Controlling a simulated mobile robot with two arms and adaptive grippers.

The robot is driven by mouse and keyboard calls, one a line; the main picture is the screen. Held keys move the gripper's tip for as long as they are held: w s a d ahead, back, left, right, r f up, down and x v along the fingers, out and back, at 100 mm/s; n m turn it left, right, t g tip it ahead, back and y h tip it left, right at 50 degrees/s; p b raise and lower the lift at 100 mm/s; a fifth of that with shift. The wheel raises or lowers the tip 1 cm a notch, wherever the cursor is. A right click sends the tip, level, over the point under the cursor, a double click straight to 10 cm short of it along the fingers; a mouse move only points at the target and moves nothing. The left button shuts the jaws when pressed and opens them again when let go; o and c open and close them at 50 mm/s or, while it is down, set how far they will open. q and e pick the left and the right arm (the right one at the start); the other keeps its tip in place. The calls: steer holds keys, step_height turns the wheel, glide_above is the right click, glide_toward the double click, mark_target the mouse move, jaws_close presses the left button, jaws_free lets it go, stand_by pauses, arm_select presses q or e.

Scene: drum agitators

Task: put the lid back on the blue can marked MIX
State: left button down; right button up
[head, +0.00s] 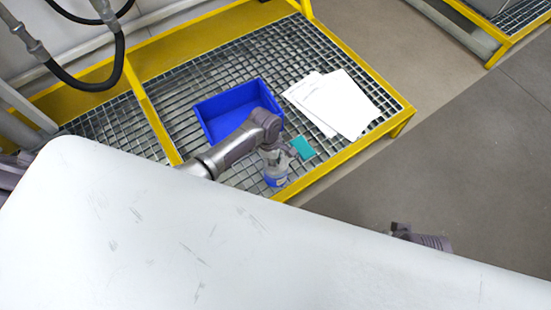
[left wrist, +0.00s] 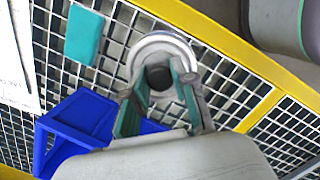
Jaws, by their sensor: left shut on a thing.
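The can (head: 276,177), pale with a blue label, stands on the grating near the yellow front edge; its marking is unreadable. My left gripper (head: 277,153) is directly above it, pointing down. In the left wrist view my left gripper (left wrist: 160,92) has its teal-padded fingers shut on the dark knob of the round, silver-rimmed lid (left wrist: 160,42). The lid appears over the can's top; whether it touches the rim, I cannot tell. Much of the can is hidden below the lid and gripper. My right gripper's fingers are not visible.
A blue bin (head: 235,108) is behind the can, a teal block (head: 303,147) to its right, and white papers (head: 335,103) further right. The yellow rail (head: 340,158) borders the grating. Dark hoses (head: 90,85) hang at upper left.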

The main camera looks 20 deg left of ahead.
arm_select(q)
steer(key=shift+c, duration=2.2)
jaws_free()
steer(key=shift+o, duration=0.3)
steer(key=shift+r, duration=0.15)
